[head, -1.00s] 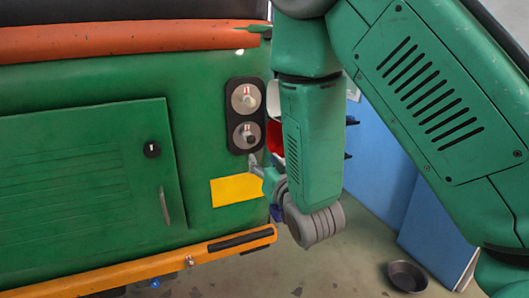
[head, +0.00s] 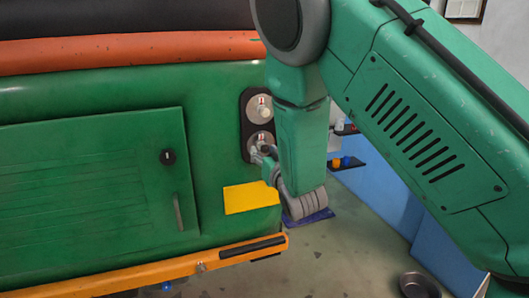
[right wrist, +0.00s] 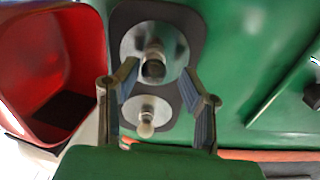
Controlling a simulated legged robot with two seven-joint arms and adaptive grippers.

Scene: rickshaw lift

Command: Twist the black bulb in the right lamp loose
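The right lamp's black plate (head: 246,128) is on the green rickshaw body and carries two round silver reflectors. The upper reflector holds a pale bulb (head: 264,111). The lower one holds the black bulb, partly hidden by my gripper in the head view. In the right wrist view, which is upside down, the black bulb (right wrist: 153,69) shows clearly above the pale bulb (right wrist: 146,129). My right gripper (head: 262,153) is at the lower reflector. Its fingertips (right wrist: 158,75) are open, one on each side of the black bulb, with gaps visible. My left gripper is out of view.
A yellow plate (head: 251,197) is below the lamp, above an orange bumper (head: 150,273). A hatch with a handle (head: 178,212) is to the left. A red container (right wrist: 55,60) stands beside the lamp in the right wrist view. A round pan (head: 419,286) lies on the floor.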

